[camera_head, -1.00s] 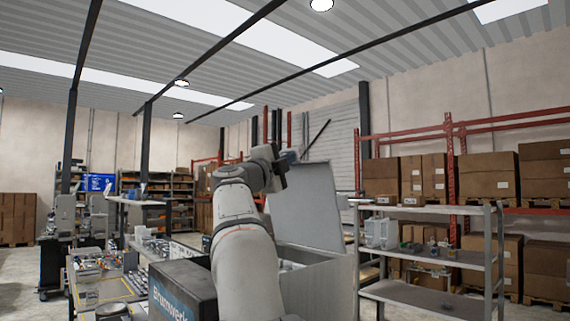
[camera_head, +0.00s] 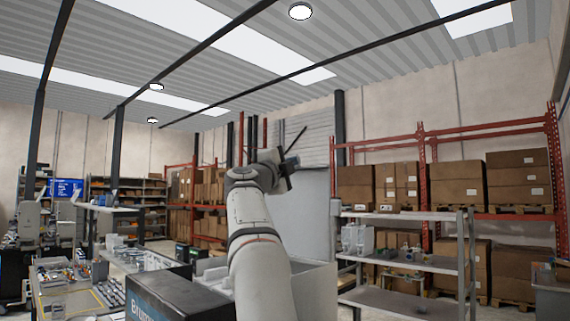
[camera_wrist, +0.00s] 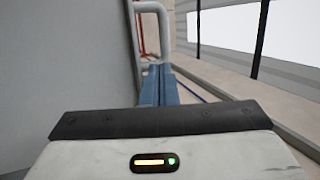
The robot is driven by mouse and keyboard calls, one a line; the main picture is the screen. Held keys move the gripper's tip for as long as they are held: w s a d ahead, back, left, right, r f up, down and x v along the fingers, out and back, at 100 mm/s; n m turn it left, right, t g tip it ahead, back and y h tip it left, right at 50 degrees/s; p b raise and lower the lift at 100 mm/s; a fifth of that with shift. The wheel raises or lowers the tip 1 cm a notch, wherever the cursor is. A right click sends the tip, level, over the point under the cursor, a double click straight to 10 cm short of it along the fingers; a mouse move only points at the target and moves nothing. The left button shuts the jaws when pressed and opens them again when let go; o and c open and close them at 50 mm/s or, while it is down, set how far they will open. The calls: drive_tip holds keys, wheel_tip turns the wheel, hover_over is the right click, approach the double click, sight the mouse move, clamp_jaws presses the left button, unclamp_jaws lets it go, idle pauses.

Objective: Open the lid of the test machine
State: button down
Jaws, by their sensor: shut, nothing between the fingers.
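The test machine (camera_head: 316,284) is a light grey box behind my arm, partly hidden by it. Its grey lid (camera_head: 312,215) stands raised, close to upright. In the wrist view the lid (camera_wrist: 60,60) fills the left side as a plain grey surface. A pale bent handle bar (camera_wrist: 150,8) shows at the top, just beyond my fingers. My gripper (camera_head: 294,160) is at the lid's upper edge. In the wrist view my gripper's blue fingers (camera_wrist: 159,85) are together and hold nothing. Whether they touch the lid or handle cannot be told.
A dark box with lettering (camera_head: 175,292) stands at the front left of the machine. A workbench (camera_head: 75,295) with small parts is at left. A metal shelf rack (camera_head: 405,258) stands close at right. Stacked cartons (camera_head: 460,183) are behind it.

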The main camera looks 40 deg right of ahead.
drive_tip(key=s+a+b, duration=0.3)
drive_tip(key=s+a, duration=0.1)
drive_tip(key=a, duration=0.9)
drive_tip(key=w+a+f+n+t+y+b, duration=0.2)
drive_tip(key=w+a+f+n+t+y, duration=0.25)
drive_tip(key=a+n+t, duration=0.45)
drive_tip(key=a+f+n+y+b, duration=0.4)
drive_tip(key=a+f+n+y, duration=1.45)
drive_tip(key=a+f, duration=0.5)
drive_tip(key=s+f+n+g+y, duration=0.1)
drive_tip(key=s+f+n+g, duration=0.4)
drive_tip(key=f, duration=1.3)
drive_tip(key=s+d+f+g+h, duration=0.1)
drive_tip(key=s+d+f+g, duration=0.2)
drive_tip(key=s+f, duration=0.6)
drive_tip(key=s+d+f+g+h, duration=0.2)
drive_tip(key=s+d+f+g, duration=0.1)
drive_tip(key=s+f, duration=0.7)
drive_tip(key=shift+s+d+m+g+p, duration=0.3)
drive_tip(key=shift+s+m+g, duration=0.15)
drive_tip(key=shift+s+g, duration=0.5)
drive_tip(key=shift+a, duration=0.1)
